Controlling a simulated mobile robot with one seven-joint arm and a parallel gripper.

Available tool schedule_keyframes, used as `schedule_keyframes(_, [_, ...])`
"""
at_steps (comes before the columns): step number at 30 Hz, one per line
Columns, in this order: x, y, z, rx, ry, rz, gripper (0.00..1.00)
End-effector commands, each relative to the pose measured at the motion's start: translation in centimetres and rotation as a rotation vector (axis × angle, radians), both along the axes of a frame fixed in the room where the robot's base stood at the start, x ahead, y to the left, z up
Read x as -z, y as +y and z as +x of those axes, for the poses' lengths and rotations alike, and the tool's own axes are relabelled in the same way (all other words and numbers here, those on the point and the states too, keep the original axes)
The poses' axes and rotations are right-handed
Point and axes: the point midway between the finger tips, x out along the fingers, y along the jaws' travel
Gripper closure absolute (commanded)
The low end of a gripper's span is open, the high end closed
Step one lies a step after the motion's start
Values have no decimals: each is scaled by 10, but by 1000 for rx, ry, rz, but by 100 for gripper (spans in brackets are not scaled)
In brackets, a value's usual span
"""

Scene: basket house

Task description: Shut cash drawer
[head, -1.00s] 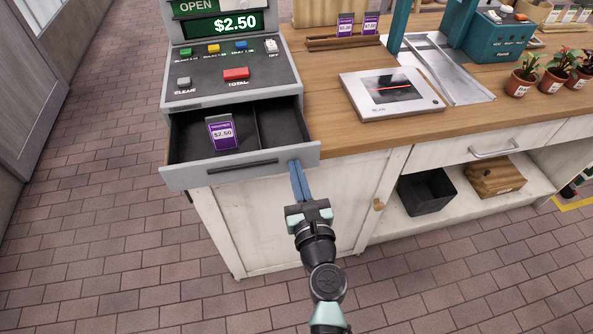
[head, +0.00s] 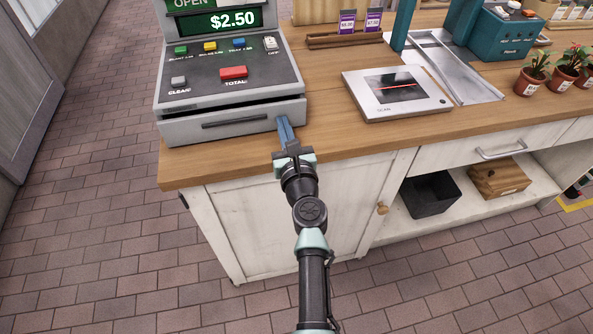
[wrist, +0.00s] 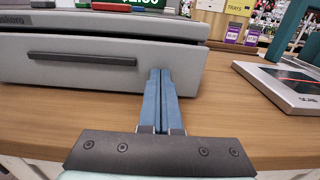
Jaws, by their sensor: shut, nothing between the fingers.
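The grey cash register (head: 232,75) stands on the wooden counter with "$2.50" on its display. Its cash drawer (head: 190,132) is nearly flush with the body, with a narrow dark gap along its top edge in the head view. The drawer front with its black handle (wrist: 82,59) fills the left of the wrist view. My gripper (head: 284,122) is shut with nothing between its blue fingers. The fingertips (wrist: 161,75) are at the right end of the drawer front and appear to touch it.
A white scanner pad (head: 394,95) lies on the counter to the right, beside a metal tray (head: 455,70). Potted plants (head: 565,75) stand farther right. The counter (head: 330,135) between register and scanner is clear.

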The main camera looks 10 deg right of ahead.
Motion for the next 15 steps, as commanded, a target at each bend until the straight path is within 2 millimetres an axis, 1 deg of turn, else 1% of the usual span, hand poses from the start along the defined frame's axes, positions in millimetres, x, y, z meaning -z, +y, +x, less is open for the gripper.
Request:
schedule_keyframes(6, [1, 0, 8, 0, 1, 0, 100])
schedule_keyframes(15, [-3, 0, 12, 0, -4, 0, 100])
